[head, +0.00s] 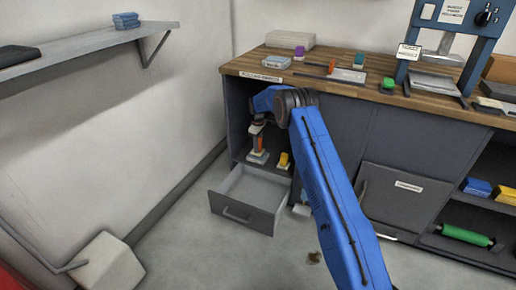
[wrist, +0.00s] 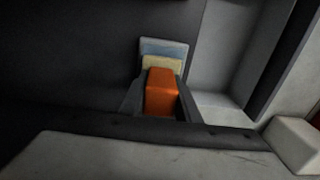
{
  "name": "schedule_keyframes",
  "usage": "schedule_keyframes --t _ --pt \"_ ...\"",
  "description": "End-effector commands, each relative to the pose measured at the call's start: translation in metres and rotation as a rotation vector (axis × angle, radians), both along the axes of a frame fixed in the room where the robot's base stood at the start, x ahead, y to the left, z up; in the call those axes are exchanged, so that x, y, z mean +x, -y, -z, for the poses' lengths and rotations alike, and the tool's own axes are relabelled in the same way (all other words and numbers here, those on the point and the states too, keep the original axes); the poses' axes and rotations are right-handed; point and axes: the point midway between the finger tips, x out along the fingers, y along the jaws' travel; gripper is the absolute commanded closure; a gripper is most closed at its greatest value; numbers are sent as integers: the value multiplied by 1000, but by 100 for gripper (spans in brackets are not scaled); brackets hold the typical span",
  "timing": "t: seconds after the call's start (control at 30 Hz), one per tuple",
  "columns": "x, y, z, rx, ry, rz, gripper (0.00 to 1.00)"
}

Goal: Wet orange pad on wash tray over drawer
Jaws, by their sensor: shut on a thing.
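My gripper (wrist: 160,98) is shut on the orange pad (wrist: 159,93), with a dark finger on each side of it. In the head view my gripper reaches into the open bay over the drawer, and the orange pad (head: 260,143) shows low in the bay. Just past the pad in the wrist view is a pale-edged piece with a blue face and a cream band (wrist: 163,48), perhaps the wash tray. I cannot tell whether the pad touches it. The drawer (head: 240,212) is pulled open below the bay.
A yellow block (head: 284,160) stands on the bay floor to the right. The wooden worktop (head: 240,66) above carries purple, red and green items and a blue press (head: 452,40). A wall shelf (head: 90,42) is at left. A pale box (head: 108,265) stands on the floor.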

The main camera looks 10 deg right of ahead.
Motion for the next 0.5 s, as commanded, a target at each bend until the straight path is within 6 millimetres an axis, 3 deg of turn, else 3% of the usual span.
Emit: schedule_keyframes --t 0.5 --pt "0 0 -35 0 0 0 88"
